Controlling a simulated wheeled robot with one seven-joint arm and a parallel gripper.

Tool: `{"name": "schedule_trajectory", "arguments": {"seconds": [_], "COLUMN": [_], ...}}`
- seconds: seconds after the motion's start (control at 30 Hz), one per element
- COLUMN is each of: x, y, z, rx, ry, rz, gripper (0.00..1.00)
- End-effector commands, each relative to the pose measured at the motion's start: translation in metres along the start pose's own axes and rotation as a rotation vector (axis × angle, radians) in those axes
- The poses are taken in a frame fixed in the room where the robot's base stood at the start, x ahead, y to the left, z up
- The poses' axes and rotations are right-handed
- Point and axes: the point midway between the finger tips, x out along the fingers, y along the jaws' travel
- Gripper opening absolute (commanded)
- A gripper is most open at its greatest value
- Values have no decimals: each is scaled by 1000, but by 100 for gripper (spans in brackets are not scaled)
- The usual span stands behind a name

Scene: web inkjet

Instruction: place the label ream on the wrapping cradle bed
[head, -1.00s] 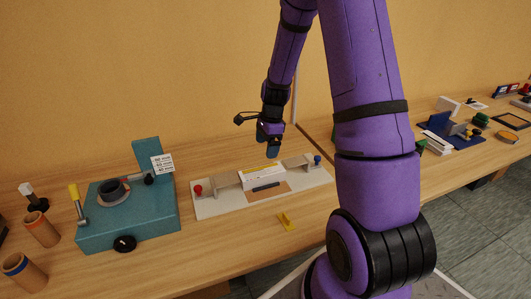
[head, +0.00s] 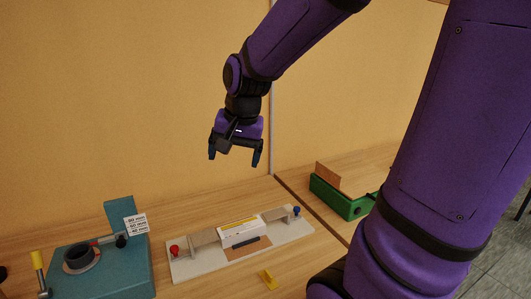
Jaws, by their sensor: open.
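My gripper (head: 234,162) is open, pointing down and empty, well above and behind the cradle. Nothing touches the ream except the cradle parts around it; its underside is hidden.
A teal machine (head: 124,272) with a dial and a size card stands at the left. A green tray (head: 343,200) with a brown panel stands at the right rear. My arm hides the right side.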

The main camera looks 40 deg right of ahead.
Motion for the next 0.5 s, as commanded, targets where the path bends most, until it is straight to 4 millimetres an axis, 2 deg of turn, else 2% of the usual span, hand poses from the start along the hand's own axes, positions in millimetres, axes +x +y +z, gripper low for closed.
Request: {"name": "schedule_trajectory", "arguments": {"seconds": [0.03,0.2,0.5], "x": [-13,-47,-86], "y": [1,12,40], "z": [10,45,99], "rx": [-61,-279,-623], "ry": [20,71,163], "rz": [-12,-30,-45], "gripper": [89,89,89]}}
